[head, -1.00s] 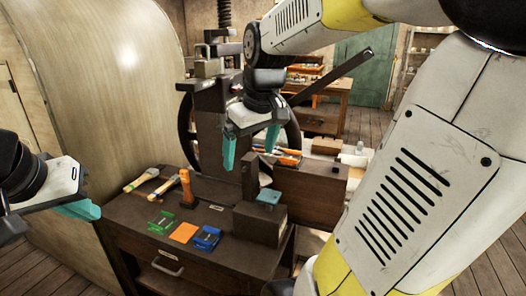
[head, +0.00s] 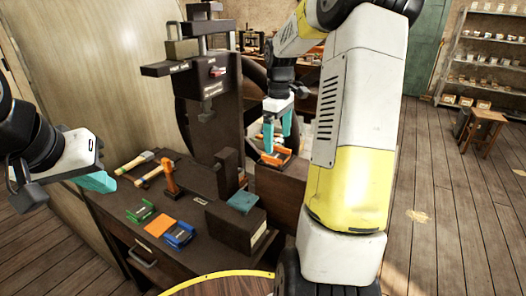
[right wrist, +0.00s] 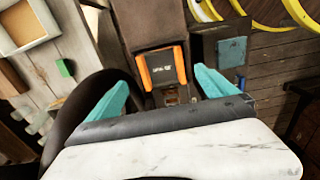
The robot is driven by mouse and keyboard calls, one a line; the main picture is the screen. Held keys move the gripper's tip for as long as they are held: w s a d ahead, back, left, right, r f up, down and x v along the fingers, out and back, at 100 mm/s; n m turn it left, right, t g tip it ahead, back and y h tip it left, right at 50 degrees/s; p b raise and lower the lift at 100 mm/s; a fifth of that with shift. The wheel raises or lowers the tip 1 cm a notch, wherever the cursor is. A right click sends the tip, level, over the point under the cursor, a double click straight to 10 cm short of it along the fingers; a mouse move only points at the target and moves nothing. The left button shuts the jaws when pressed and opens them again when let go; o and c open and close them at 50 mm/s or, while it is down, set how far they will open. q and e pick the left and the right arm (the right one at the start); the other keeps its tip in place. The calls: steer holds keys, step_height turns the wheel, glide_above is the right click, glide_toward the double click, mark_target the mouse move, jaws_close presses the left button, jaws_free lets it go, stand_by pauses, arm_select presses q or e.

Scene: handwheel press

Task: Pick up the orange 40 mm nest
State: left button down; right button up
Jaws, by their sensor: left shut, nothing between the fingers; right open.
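The orange nest (head: 278,153), an orange frame with a black middle, lies right of the press column in the head view. In the right wrist view the nest (right wrist: 163,68) shows a small printed label, too blurred to read surely. My right gripper (head: 278,130) is open just above it, its teal fingers apart. In the right wrist view the fingers of this gripper (right wrist: 162,88) stand to either side of the nest, not visibly touching it. My left gripper (head: 98,182) is shut and empty, at the left above the bench edge.
The dark press (head: 214,100) with its handwheel stands beside my right gripper. On the bench lie a green nest (head: 140,211), a flat orange square (head: 158,227), a blue nest (head: 179,236), hammers (head: 157,172) and an orange-handled tool (head: 169,177). A dark block (head: 236,222) stands at the bench's right.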

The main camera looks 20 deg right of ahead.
mark_target(276, 156)
step_height(276, 156, down, 5)
steer(key=shift+s+a, duration=0.1)
steer(key=shift+a, duration=0.05)
steer(key=c, duration=2)
steer(key=shift+r, duration=0.1)
